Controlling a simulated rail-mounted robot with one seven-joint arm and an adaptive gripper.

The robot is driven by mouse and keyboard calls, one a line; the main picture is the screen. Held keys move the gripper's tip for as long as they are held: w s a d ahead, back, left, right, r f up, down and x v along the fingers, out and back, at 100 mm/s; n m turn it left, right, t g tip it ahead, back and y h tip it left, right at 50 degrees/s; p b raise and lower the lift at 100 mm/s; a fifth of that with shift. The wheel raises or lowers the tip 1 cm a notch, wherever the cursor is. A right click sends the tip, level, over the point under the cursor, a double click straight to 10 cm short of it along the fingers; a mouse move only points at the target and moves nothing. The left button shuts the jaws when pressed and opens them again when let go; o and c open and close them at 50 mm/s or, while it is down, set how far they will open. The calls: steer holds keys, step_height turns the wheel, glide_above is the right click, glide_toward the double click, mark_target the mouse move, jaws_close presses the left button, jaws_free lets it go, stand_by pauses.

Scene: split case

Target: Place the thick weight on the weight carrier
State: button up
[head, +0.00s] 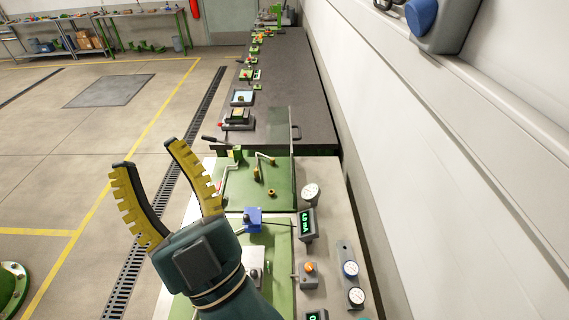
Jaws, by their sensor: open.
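My gripper (146,154) is open and empty, with its two yellow toothed fingers spread apart. It is in the air left of the bench, over the floor in the head view. I cannot make out the thick weight or the weight carrier for certain. On the green plate (235,190) are a small brass-coloured round piece (272,192) and a bent rod with a brass part (258,170); they are too small to name. My gripper and wrist hide part of the bench's near left side.
A blue box (253,216), a green-lit display (307,224) and gauges (311,191) stand on the near bench. Several small devices line the dark far bench (290,80). A white wall (450,160) bounds the right; the left floor is open.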

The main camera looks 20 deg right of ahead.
steer(key=s+d+m+g+h, duration=0.1)
steer(key=s+d+m+h, duration=0.1)
steer(key=d+h, duration=0.3)
steer(key=s+d+m+g+h, duration=0.1)
steer(key=s+d+m+h, duration=0.1)
steer(key=d+m+h, duration=0.2)
steer(key=d+h, duration=0.2)
steer(key=d, duration=0.2)
steer(key=shift+s+r+m, duration=0.2)
steer(key=shift+s+m, duration=0.15)
steer(key=shift+m, duration=0.05)
